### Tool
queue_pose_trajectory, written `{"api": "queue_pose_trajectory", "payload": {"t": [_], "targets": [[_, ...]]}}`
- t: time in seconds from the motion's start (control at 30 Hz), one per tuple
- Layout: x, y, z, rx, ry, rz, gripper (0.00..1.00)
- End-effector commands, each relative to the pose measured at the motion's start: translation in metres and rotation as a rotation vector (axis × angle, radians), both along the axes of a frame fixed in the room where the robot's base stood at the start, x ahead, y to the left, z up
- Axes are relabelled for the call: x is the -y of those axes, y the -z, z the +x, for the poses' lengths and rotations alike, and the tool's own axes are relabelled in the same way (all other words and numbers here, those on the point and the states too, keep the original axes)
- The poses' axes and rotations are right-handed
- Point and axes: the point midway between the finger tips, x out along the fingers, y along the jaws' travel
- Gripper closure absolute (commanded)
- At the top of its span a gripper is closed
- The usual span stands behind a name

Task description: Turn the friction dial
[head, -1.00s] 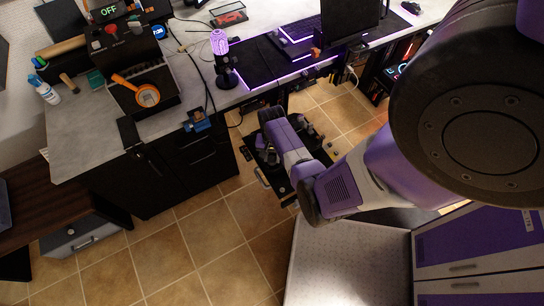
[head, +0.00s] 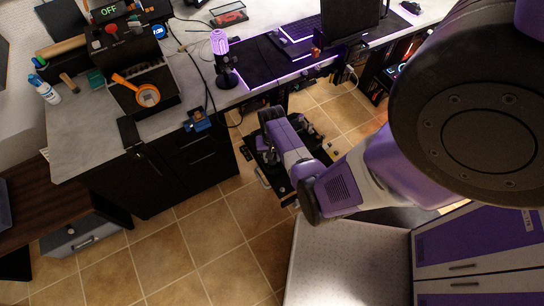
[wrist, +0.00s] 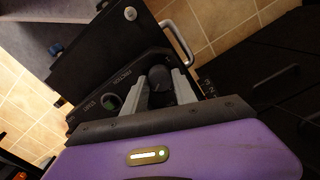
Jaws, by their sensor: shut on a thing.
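The friction dial (wrist: 160,84) is a dark round knob on a black panel (wrist: 127,90) in the wrist view. White lettering that seems to read "friction" is beside it. My gripper (wrist: 162,86) has its two grey fingers on either side of the dial and is shut on it. In the head view my gripper (head: 268,152) is low over the black unit (head: 264,178) beside the desk. The dial is hidden there by my arm, and its pointer mark is too small to read.
A metal handle (wrist: 179,42) stands at the panel's far edge. A dark cabinet (head: 185,170) is left of the unit, and tiled floor (head: 200,235) is open in front.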

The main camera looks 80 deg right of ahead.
Motion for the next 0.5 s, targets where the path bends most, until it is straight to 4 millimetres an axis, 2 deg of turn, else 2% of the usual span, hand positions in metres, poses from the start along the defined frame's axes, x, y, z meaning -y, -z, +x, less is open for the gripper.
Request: {"api": "queue_pose_trajectory", "payload": {"t": [0.03,0.13,0.5], "targets": [[-0.0017,0.001,-0.0003,-0.001,-0.001,0.004,0.65],[-0.0015,0.0009,-0.0004,-0.001,0.0,0.004,0.45],[-0.0002,-0.0028,-0.0001,0.0,0.0,0.0,0.45]]}}
